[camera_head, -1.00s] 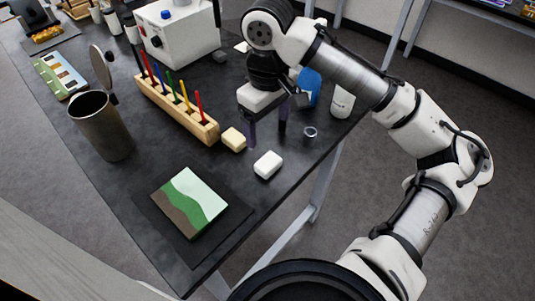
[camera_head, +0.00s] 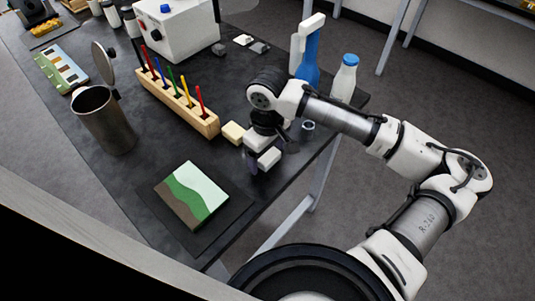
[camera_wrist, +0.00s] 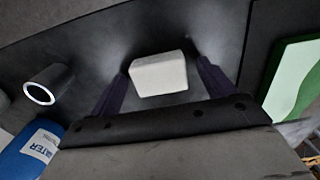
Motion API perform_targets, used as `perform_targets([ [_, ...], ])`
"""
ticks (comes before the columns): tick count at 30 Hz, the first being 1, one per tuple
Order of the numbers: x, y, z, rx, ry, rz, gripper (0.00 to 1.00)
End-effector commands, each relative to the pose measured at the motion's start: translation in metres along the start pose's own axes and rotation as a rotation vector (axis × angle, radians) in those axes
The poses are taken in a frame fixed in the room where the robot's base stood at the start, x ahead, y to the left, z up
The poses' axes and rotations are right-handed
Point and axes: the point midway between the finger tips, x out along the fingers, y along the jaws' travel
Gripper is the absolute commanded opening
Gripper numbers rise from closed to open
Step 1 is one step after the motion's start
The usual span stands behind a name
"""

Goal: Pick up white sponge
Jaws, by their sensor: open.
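The white sponge (camera_head: 269,158) is a small white block on the dark table, in front of the cream block. In the wrist view the white sponge (camera_wrist: 158,74) lies between the two dark fingers of my gripper, with a gap showing on each side. My gripper (camera_head: 258,160) is low over the table at the sponge and is open. In the wrist view my gripper (camera_wrist: 160,88) has its fingers spread on either side of the sponge. Part of the sponge is hidden by my gripper in the head view.
A cream block (camera_head: 233,132) sits close by, beside the wooden rack (camera_head: 178,102) of coloured sticks. A green painted tile (camera_head: 192,195) lies in front; a metal canister (camera_head: 105,122) is left.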

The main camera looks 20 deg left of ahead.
Motion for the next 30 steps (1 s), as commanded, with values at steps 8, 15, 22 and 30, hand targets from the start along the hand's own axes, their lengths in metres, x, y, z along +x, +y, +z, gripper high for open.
perform_targets([
  [8,0.0021,0.0000,0.0000,0.000,0.000,0.000,0.78],
  [15,0.0019,-0.0001,-0.0001,0.000,0.000,0.000,0.46],
  [22,0.0018,-0.0001,-0.0001,0.000,0.001,0.000,0.31],
  [30,-0.0064,0.0002,-0.0007,0.000,0.002,0.001,0.31],
])
